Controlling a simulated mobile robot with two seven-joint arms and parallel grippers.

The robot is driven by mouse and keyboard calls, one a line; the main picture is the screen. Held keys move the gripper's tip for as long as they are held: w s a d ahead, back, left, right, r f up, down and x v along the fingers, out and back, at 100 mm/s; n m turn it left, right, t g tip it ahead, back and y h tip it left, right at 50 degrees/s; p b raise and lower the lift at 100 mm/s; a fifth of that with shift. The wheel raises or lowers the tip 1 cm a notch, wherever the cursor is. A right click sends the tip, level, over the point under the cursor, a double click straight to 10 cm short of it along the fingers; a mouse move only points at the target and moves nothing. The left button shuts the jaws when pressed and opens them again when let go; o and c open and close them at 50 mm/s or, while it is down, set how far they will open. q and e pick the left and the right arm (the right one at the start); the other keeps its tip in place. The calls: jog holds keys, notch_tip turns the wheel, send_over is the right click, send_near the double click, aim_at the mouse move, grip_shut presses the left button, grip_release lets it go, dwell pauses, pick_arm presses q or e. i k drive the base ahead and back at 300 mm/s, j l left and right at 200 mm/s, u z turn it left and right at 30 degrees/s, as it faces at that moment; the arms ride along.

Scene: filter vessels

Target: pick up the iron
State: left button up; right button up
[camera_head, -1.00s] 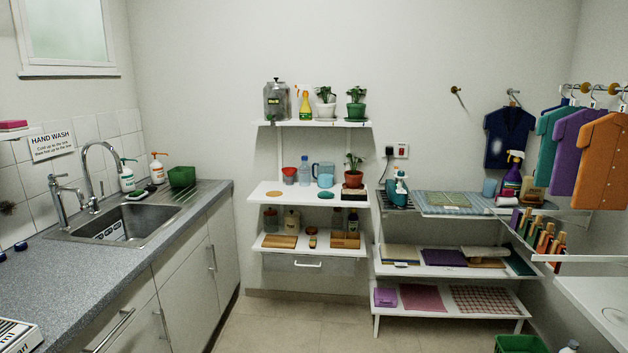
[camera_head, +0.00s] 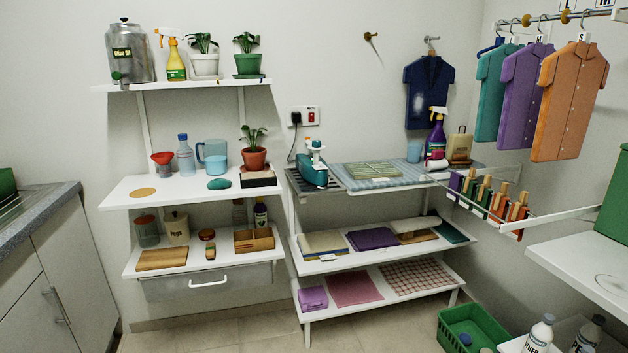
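The iron (camera_head: 314,170) is teal with a white upper part. It stands on the dark slatted rest (camera_head: 294,184) at the left end of the top shelf of the white shelf unit. A black plug (camera_head: 296,118) with a cord sits in the wall socket just above and left of the iron. Neither of my grippers shows in the view, so nothing of mine is seen touching the iron.
A rail with clothes pegs (camera_head: 490,205) juts out at the right. Left stands a shelf with a potted plant (camera_head: 254,158). A green basket (camera_head: 472,328) is on the floor at lower right.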

aim_at(320, 179)
jog(key=i+l, duration=0.2)
jog(key=i, duration=0.2)
jog(key=i+l, duration=0.2)
jog(key=i, duration=0.2)
jog(key=i+l, duration=0.2)
jog(key=i, duration=0.2)
